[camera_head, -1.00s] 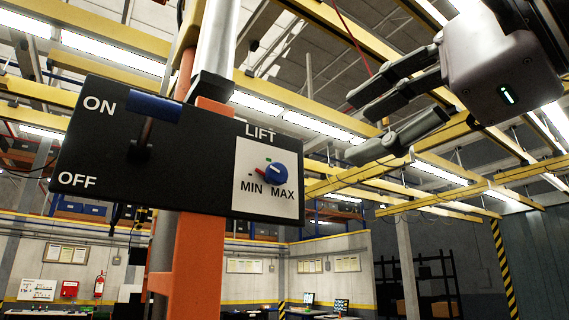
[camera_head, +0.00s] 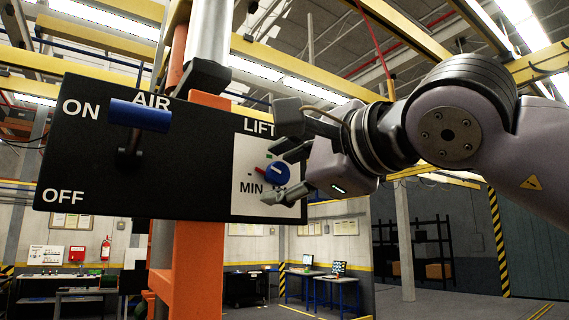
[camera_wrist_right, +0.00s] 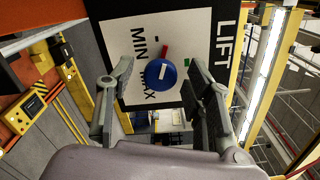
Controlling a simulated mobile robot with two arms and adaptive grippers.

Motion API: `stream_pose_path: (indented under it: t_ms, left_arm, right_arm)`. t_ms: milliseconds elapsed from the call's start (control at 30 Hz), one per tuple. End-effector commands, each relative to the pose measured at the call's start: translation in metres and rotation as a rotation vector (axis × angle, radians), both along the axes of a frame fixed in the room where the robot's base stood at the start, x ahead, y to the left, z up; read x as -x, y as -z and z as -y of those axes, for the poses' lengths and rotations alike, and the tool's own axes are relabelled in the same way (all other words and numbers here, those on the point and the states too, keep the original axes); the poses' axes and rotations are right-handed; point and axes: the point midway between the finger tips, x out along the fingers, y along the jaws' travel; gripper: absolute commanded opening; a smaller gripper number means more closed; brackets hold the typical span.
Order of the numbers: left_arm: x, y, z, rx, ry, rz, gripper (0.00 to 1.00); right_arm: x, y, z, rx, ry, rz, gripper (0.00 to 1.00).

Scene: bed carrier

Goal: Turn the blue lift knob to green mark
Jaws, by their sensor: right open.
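The blue lift knob (camera_head: 277,173) sits on a white plate (camera_head: 243,199) marked LIFT, MIN and MAX, on a black control box (camera_head: 75,150). A red pointer-like piece sticks out of the knob toward the MIN side. I cannot tell contact. My left gripper is out of view.
A blue AIR lever (camera_head: 140,115) stands on the same box, at its left, by ON. An orange post (camera_head: 199,265) and a grey cylinder (camera_head: 209,35) stand behind the box. Tables and shelves are far back. Space below the right arm looks free.

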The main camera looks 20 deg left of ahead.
Motion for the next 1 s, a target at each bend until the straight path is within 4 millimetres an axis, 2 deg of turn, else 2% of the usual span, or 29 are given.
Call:
stream_pose_path:
  t_ms: [200, 900, 1000]
  left_arm:
    - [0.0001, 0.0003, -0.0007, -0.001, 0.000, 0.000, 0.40]
    - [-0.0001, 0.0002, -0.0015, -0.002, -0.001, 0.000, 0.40]
    - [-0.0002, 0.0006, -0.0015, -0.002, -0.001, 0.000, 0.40]
  right_arm:
    - [-0.0001, 0.0004, 0.0000, 0.000, 0.000, 0.000, 0.46]
    - [0.0002, 0.0002, 0.0003, 0.000, 0.000, 0.000, 0.00]
    - [0.0001, 0.0004, 0.0003, -0.001, 0.000, -0.002, 0.00]
